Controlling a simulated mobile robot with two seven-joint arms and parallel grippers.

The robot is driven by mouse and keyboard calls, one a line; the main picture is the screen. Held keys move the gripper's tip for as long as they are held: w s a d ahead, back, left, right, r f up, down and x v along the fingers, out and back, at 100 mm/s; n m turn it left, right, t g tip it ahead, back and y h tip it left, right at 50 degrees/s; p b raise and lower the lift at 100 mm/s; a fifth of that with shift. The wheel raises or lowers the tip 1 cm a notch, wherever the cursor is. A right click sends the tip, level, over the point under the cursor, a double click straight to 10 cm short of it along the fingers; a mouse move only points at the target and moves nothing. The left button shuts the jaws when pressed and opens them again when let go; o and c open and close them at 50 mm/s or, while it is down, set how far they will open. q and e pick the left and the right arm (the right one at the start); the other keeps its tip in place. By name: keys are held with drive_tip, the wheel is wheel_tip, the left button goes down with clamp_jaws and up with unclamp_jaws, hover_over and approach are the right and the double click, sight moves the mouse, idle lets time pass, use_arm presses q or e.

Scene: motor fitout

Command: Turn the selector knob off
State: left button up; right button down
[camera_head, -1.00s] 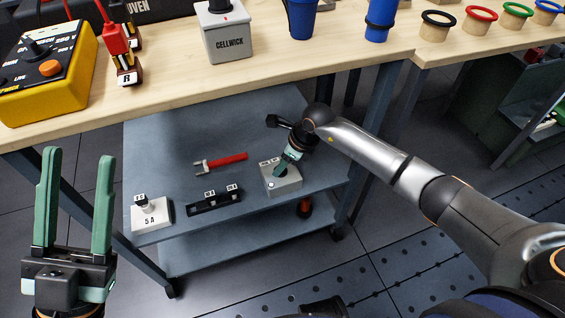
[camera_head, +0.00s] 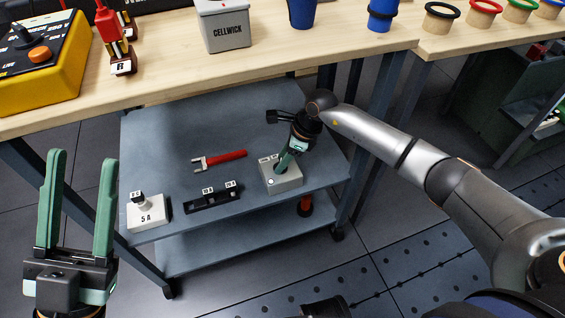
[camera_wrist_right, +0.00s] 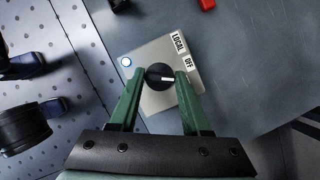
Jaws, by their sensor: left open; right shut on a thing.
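The selector knob (camera_wrist_right: 160,76) is a round black knob with a white mark, on a light grey box (camera_wrist_right: 158,50) on the cart's upper shelf. The box carries LOCAL and OFF labels and a blue-white round button. The white mark points right in the right wrist view, a little below the OFF label (camera_wrist_right: 188,62). My right gripper (camera_wrist_right: 160,73) has its green fingers on either side of the knob, shut on it. In the head view the box (camera_head: 283,178) shows below this gripper, which partly hides the knob. My left gripper (camera_head: 83,158) is open and empty at the left.
The upper shelf (camera_head: 180,135) also holds a red-handled wrench (camera_head: 222,159), a black fuse strip (camera_head: 212,199) and a white 5 A box (camera_head: 148,214). The wooden bench (camera_head: 270,55) overhangs the shelf's back, with a yellow meter (camera_head: 65,85) and a CELLWICK box (camera_head: 224,28).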

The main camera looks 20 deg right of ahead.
drive_tip(key=n+b, duration=0.1)
drive_tip(key=n+g+b, duration=0.1)
drive_tip(key=n+b, duration=0.1)
drive_tip(key=shift+w+f, duration=0.15)
drive_tip(key=shift+f, duration=0.05)
use_arm(q)
wheel_tip(320, 180, down, 6)
drive_tip(key=b, duration=0.2)
drive_tip(key=shift+d+f, duration=0.2)
drive_tip(key=shift+d, duration=0.25)
use_arm(e)
drive_tip(key=shift+r+n+g, duration=0.15)
drive_tip(key=shift+n+g, duration=0.45)
drive_tip(key=shift+n, duration=0.8)
use_arm(q)
drive_tip(key=shift+w+m, duration=0.15)
drive_tip(key=shift+m, duration=0.15)
use_arm(e)
drive_tip(key=shift+c, duration=1.8)
unclamp_jaws()
drive_tip(key=shift+r, duration=0.1)
use_arm(q)
drive_tip(key=r+p, duration=0.2)
drive_tip(key=r, duration=0.1)
drive_tip(key=shift+a+p, duration=0.2)
drive_tip(key=shift+p, duration=0.15)
use_arm(e)
drive_tip(key=v, duration=0.7)
drive_tip(key=shift+d+r, duration=0.15)
drive_tip(key=shift+d, duration=0.15)
